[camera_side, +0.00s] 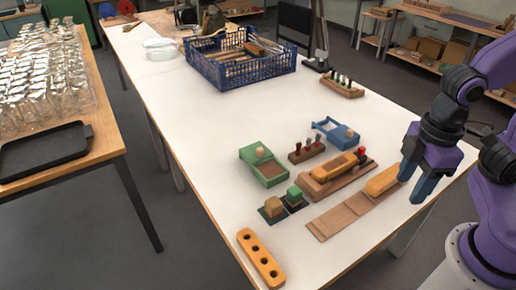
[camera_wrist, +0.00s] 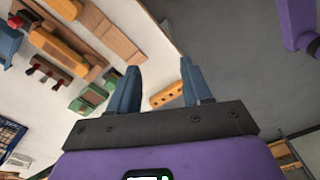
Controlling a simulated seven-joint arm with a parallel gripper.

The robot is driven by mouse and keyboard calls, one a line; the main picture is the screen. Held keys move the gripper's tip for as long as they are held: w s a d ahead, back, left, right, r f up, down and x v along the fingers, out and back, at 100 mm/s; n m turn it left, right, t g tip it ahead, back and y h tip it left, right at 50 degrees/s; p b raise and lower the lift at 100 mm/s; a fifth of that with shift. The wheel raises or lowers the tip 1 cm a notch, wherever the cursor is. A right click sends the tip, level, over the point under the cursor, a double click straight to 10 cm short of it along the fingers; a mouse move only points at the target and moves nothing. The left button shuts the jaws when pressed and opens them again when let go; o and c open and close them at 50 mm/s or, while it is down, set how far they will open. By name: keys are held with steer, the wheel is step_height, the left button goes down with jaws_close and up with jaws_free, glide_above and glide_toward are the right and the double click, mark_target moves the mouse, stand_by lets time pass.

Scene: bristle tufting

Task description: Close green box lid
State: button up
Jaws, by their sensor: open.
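The green box (camera_side: 270,172) sits on the white table, left of the middle row of parts. Its brown inside shows at the front. The green lid (camera_side: 251,151), with a round wooden knob (camera_side: 260,152), is at the back side of the box and leaves the front part uncovered. In the wrist view the green box (camera_wrist: 82,104) is small, left of my fingers. My gripper (camera_side: 412,189) is open and empty, pointing down near the table's right edge, well right of the box. Its two blue fingers (camera_wrist: 160,68) stand apart in the wrist view.
Green cube (camera_side: 294,193) and yellow holed block (camera_side: 260,258) are in front. A blue crate (camera_side: 240,72) stands behind.

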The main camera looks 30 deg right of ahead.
steer(key=w+a+r+m, duration=0.25)
steer(key=w+a, duration=0.55)
steer(key=w, duration=0.6)
steer(key=m, duration=1)
glide_above(260, 149)
step_height(260, 149, down, 6)
steer(key=f, duration=0.1)
step_height(260, 149, down, 17)
steer(key=shift+r, duration=0.2)
jaws_close()
